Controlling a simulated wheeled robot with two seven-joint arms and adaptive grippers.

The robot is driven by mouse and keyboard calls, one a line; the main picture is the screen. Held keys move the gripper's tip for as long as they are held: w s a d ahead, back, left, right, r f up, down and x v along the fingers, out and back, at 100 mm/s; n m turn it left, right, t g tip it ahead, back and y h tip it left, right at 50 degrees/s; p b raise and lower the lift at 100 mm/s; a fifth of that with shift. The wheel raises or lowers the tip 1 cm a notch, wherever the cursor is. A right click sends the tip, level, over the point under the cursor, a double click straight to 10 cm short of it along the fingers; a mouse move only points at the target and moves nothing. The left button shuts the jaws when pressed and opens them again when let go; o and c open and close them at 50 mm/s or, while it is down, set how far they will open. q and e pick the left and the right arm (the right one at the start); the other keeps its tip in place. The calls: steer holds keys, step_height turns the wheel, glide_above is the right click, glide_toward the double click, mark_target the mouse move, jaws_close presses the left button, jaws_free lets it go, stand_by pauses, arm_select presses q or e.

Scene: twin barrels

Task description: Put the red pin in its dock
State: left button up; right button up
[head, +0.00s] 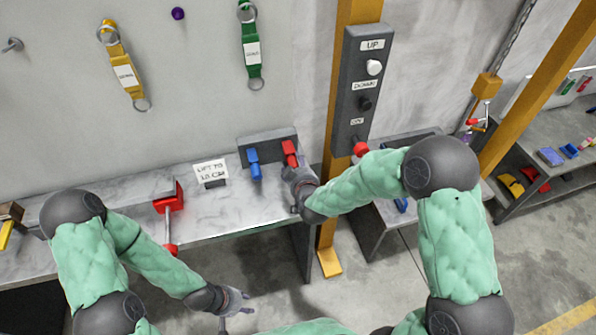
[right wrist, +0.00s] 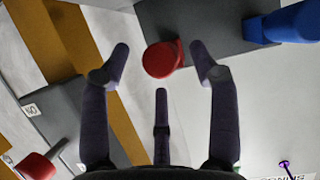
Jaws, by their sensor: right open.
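The red pin (head: 289,152) is at the grey block (head: 262,143) on the back of the bench, beside a blue pin (head: 254,164). In the right wrist view the red pin's rounded end (right wrist: 163,58) lies between the fingertips of my right gripper (right wrist: 160,65). That gripper (head: 299,184) is open, with visible gaps on both sides of the red end. The grey block (right wrist: 195,17) and blue pin (right wrist: 287,24) show behind. How deep the red pin sits is hidden. My left gripper (head: 237,302) is open and empty, low in front of the bench.
A lettered card (head: 211,172) stands left of the block. A red clamp-like fixture (head: 169,199) with a rod sits at the bench edge. A yellow post (head: 341,100) with a button panel (head: 358,90) rises right of the block. Bench top between card and fixture is clear.

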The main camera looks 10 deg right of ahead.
steer(key=v, duration=1.2)
steer(key=shift+w, duration=0.1)
